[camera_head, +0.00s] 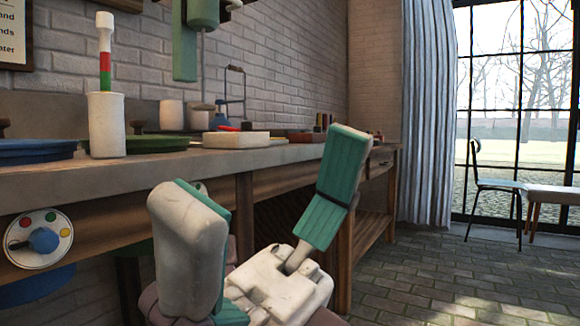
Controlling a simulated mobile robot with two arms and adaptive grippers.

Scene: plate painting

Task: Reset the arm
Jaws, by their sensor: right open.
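My right gripper (262,165) is in the lower middle, in front of the workbench. Its white and teal fingers are spread wide, with nothing between them. Its white palm shows low between the fingers. It stands apart from the things on the bench top. My left gripper cannot be made out in this view.
The workbench (225,160) runs along the brick wall. It bears a white pot (106,124) with a striped-handled tool, dark plates (150,143) and a pale box (236,139). A chair (493,190) stands by the window. The paved floor at right is clear.

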